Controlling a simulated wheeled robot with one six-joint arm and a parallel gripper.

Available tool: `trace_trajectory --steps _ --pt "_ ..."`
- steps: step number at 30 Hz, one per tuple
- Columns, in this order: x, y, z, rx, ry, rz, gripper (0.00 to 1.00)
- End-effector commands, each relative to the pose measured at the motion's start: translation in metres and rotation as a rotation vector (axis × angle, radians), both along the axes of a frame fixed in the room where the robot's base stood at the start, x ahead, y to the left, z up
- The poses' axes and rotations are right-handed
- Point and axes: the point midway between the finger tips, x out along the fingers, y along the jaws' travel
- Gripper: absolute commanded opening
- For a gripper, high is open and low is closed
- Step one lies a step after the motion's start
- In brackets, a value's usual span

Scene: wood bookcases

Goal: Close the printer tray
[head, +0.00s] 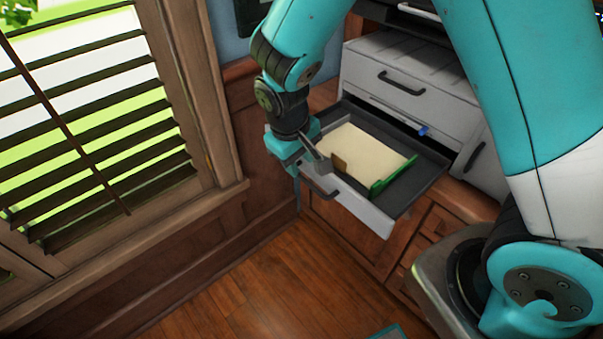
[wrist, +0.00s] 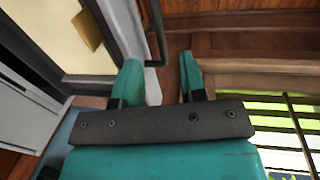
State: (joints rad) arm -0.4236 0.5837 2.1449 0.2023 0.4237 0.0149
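The printer tray (head: 418,171) is pulled out from the grey printer (head: 412,75) and holds cream paper with a green guide. Its light front panel (head: 352,208) carries a dark handle (head: 321,188). My gripper (head: 302,172) is at the left end of that panel, beside the handle. In the wrist view my gripper's two teal fingers (wrist: 160,75) are apart, with the end of the pale front panel showing between them, nearer the left finger. I cannot tell whether a finger touches it. The fingertips are partly hidden in the head view.
The printer stands on a wooden cabinet (head: 345,236). A window with dark slatted blinds (head: 95,130) and a wood-panelled wall (head: 262,160) are close on the left of my gripper. The wooden floor (head: 255,285) in front is clear.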

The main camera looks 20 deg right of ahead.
Motion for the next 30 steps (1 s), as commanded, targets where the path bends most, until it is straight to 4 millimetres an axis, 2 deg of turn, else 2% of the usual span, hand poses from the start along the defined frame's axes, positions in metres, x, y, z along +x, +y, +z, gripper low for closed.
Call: trace_trajectory --steps 3,9,20,25,30 --pt "0.0 -0.004 -0.023 -0.001 0.004 -0.001 0.38" --pt "0.002 -0.008 -0.044 0.0 0.002 0.0 0.38" --pt "0.003 -0.008 -0.049 0.001 -0.001 0.0 0.38" --pt "0.003 -0.008 -0.049 0.001 -0.001 0.0 0.01" --pt "0.003 -0.008 -0.049 0.001 -0.001 0.0 0.0"
